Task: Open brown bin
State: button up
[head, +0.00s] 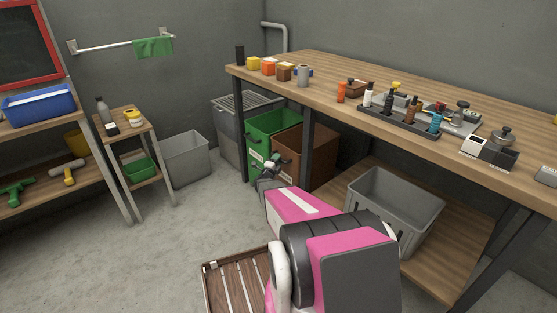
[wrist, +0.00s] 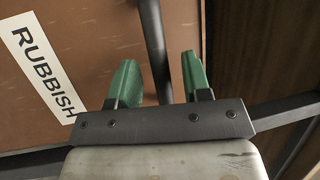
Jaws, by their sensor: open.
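The brown bin (head: 318,158) stands under the workbench, right of a green bin (head: 268,130) and partly behind a dark table leg. In the wrist view its brown front (wrist: 95,40) fills the upper left, with a white RUBBISH label (wrist: 43,68). A dark bar (wrist: 153,45), apparently the bin's handle, runs along the front and passes between my fingers. My gripper (wrist: 156,80) is open, with one green fingertip on each side of the bar. Contact with the bar cannot be told. In the head view my gripper (head: 270,170) is small and partly hidden by my arm.
The workbench (head: 345,72) has several bottles and tools on top. Its dark leg (head: 307,140) stands close to my gripper. A grey crate (head: 395,205) sits on the lower shelf. A slatted wooden crate (head: 235,285) is at the bottom. Open floor (head: 185,225) lies left.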

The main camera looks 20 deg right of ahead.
jog(key=shift+x, duration=0.95)
grip_shut()
jog(key=s+a, duration=0.5)
jog(key=a, duration=0.8)
jog(key=s+a, duration=0.5)
jog(key=a, duration=0.9)
jog(key=shift+a, duration=0.15)
grip_release()
jog(key=v, duration=1)
jog(key=shift+s+a+f, duration=0.15)
jog(key=shift+s+a, duration=0.1)
jog(key=shift+a, duration=0.05)
